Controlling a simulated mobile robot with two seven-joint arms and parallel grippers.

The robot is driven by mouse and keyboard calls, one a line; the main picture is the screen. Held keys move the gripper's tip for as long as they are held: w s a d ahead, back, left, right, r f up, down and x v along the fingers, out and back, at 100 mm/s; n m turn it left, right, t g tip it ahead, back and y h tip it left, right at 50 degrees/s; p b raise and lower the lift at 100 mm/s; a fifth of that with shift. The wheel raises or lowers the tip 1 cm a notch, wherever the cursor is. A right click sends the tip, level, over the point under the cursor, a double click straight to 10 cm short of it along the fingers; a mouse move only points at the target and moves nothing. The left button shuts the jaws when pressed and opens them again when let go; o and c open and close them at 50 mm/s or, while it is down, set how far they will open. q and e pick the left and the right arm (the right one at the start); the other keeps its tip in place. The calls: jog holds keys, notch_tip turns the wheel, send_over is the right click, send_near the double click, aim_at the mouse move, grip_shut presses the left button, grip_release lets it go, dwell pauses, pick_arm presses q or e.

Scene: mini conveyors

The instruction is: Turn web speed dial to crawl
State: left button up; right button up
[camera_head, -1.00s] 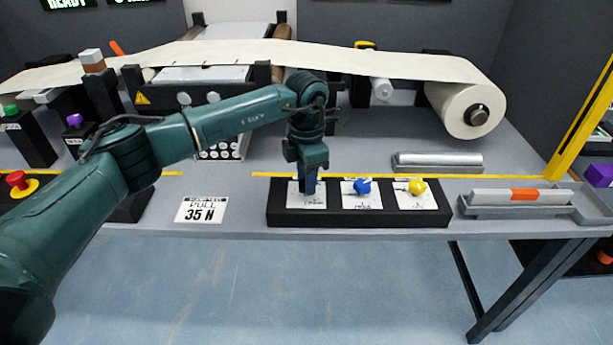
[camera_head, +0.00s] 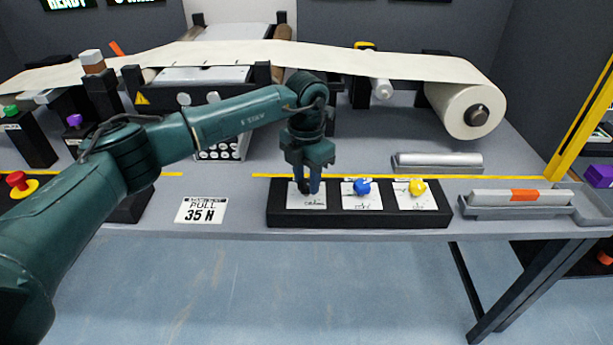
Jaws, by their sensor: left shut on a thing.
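A black control block (camera_head: 357,218) at the table's front edge carries a row of three white dial plates. My left gripper (camera_head: 308,189) points down over the leftmost plate (camera_head: 314,203) and is shut on the dial there, which its fingers almost wholly hide. The small print on the plates is too blurred to read, so I cannot tell this dial's setting. A blue dial (camera_head: 362,187) is on the middle plate and a yellow dial (camera_head: 417,187) on the right plate. My right gripper is not in view.
A white roll (camera_head: 464,108) feeds a web (camera_head: 330,58) across the back. Right of the block lie a tray with an orange-banded bar (camera_head: 524,195) and a silver bar (camera_head: 440,160). A "PULL 35 N" card (camera_head: 201,210) lies left. A red button (camera_head: 16,180) is far left.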

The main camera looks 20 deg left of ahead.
aim_at(306, 183)
pick_arm(q)
jog(key=o, duration=1)
jog(key=shift+c, duration=0.2)
notch_tip(306, 183, up, 13)
jog(key=shift+b, duration=0.35)
jog(key=shift+r, duration=0.1)
